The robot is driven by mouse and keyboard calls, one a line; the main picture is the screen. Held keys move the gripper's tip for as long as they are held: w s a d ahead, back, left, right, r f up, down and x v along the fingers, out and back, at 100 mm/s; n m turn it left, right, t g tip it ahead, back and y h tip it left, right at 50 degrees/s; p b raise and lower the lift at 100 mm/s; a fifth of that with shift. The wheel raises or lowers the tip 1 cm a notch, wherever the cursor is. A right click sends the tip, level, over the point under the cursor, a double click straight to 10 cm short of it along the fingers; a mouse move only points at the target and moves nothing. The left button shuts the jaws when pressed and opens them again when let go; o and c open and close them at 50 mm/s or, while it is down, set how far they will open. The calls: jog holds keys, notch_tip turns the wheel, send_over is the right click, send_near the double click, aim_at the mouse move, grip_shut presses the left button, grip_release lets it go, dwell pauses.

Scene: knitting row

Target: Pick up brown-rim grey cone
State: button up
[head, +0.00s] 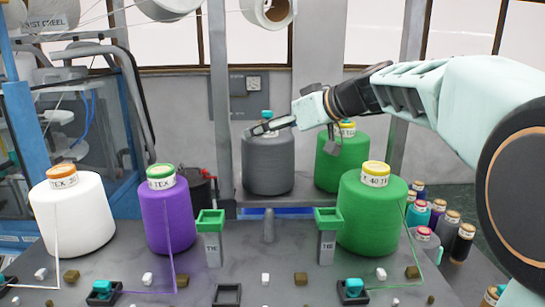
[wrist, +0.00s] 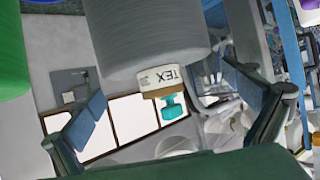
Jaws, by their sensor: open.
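The grey cone (head: 268,165) stands upright at the back of the table, left of a green cone. My gripper (head: 272,125) is at the top of the grey cone in the head view and hides most of its rim. In the wrist view the grey cone (wrist: 150,35) hangs in from the top of the picture, with a white TEX label, a brown rim and a teal piece at its tip. My open fingers (wrist: 165,90) stand on either side of this tip, with gaps showing at both sides.
A green cone (head: 342,165) stands close right of the grey one. A larger green cone (head: 372,215), a purple cone (head: 167,215) and a white cone (head: 72,215) stand nearer. A grey post (head: 219,90) rises just left of the grey cone. Small spools (head: 440,225) stand at right.

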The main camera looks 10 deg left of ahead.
jog(key=shift+c, duration=0.6)
jog(key=shift+s, duration=0.1)
jog(key=c, duration=1.5)
jog(key=shift+f, duration=0.2)
grip_shut()
